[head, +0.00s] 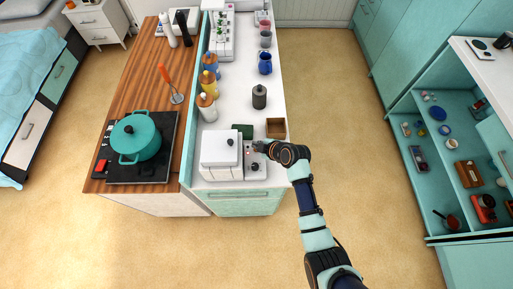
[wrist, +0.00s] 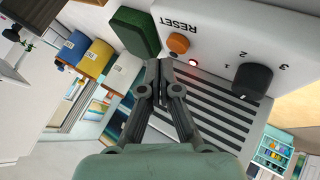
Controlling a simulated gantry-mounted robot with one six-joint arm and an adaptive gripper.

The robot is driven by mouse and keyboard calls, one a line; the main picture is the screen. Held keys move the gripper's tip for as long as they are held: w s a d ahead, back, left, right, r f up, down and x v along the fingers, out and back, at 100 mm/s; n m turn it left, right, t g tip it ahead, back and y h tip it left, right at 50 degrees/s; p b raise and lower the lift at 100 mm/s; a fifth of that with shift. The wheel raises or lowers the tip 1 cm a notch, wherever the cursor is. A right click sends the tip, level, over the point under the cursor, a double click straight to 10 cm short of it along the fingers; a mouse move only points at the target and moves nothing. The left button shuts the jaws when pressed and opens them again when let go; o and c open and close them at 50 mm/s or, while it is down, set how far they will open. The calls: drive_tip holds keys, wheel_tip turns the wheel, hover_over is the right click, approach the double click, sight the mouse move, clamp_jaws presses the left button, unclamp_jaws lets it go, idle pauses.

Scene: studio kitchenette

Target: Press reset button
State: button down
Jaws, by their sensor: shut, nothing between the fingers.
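The orange reset button (wrist: 178,43) is on a white control panel (wrist: 222,42) in the wrist view, beside the upside-down word RESET. A small red light (wrist: 193,63) glows just below it, and a black knob (wrist: 252,80) with numbers is to its right. My gripper (wrist: 159,64) is shut and empty, its tips pictured just below and left of the button; I cannot tell whether they touch the panel. In the head view my gripper (head: 259,147) is over the white appliance (head: 220,150) at the counter's near end, and the button is not clear there.
A green sponge-like block (wrist: 134,31) lies by the panel. A brown box (head: 276,127) and dark canister (head: 259,97) stand behind my gripper. A teal pot (head: 136,138) sits on the hob. The floor to the right is clear.

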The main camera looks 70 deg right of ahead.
drive_tip(key=shift+f, duration=0.1)
drive_tip(key=shift+f+b, duration=0.35)
drive_tip(key=shift+b, duration=0.05)
drive_tip(key=shift+f+b, duration=0.45)
idle(0.4)
drive_tip(key=shift+r, duration=0.1)
drive_tip(key=shift+r+p, duration=0.7)
drive_tip(key=shift+r, duration=0.1)
wheel_tip(320, 180, up, 5)
drive_tip(key=p, duration=0.4)
idle(1.0)
